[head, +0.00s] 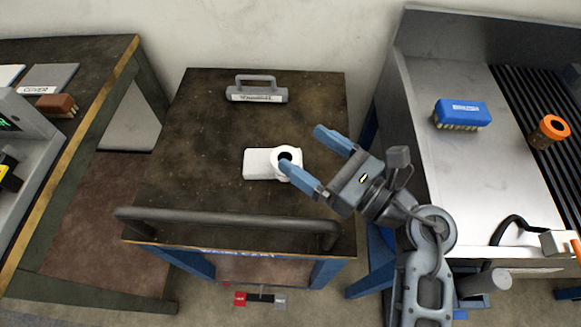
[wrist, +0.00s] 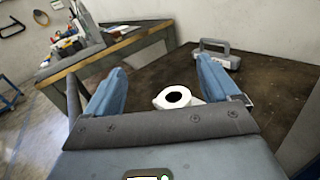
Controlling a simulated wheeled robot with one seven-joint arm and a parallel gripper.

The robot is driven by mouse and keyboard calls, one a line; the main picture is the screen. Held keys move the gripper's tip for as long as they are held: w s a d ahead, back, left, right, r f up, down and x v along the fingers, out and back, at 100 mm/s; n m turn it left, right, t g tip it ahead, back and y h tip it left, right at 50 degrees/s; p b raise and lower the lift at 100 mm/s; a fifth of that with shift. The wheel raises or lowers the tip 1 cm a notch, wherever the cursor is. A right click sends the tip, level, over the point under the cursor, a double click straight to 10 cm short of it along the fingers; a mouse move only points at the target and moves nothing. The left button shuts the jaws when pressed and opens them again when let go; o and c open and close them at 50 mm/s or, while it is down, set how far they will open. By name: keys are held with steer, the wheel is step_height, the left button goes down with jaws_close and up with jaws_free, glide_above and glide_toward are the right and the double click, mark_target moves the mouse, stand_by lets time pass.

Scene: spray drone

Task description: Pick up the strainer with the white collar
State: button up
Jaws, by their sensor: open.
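The strainer with the white collar (head: 275,156) is on the dark cart top, a white ring around a black opening. It touches or overlaps a white block (head: 257,163) on its left; I cannot tell whether they are one piece. In the wrist view the white collar (wrist: 161,98) shows between my fingers, low, near the gripper body. My gripper (head: 302,148) is open and empty. In the head view one finger covers part of the collar's lower right, and the other finger is up and to the right. I see no contact.
A grey-handled case (head: 257,96) sits at the back of the cart. The cart's push bar (head: 225,224) runs along the front. On the metal bench at right are a blue brush (head: 461,112) and an orange-collared strainer (head: 550,130). The cart's left side is clear.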

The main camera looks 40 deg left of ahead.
glide_toward(278, 153)
steer(key=a, duration=0.2)
steer(key=shift+w+a+f+n, duration=0.2)
steer(key=shift+a+f+n, duration=0.1)
steer(key=shift+n, duration=0.1)
steer(key=shift+w+a+r+p, duration=0.15)
steer(key=shift+a+p, duration=0.1)
steer(key=shift+a, duration=1.6)
steer(key=shift+w+a+f+p, duration=0.15)
steer(key=shift+a+p, duration=0.1)
steer(key=shift+a, duration=1.6)
steer(key=shift+r, duration=0.1)
steer(key=shift+c, duration=0.3)
steer(key=c, duration=1.2)
steer(key=shift+o, duration=0.2)
steer(key=shift+r, duration=0.15)
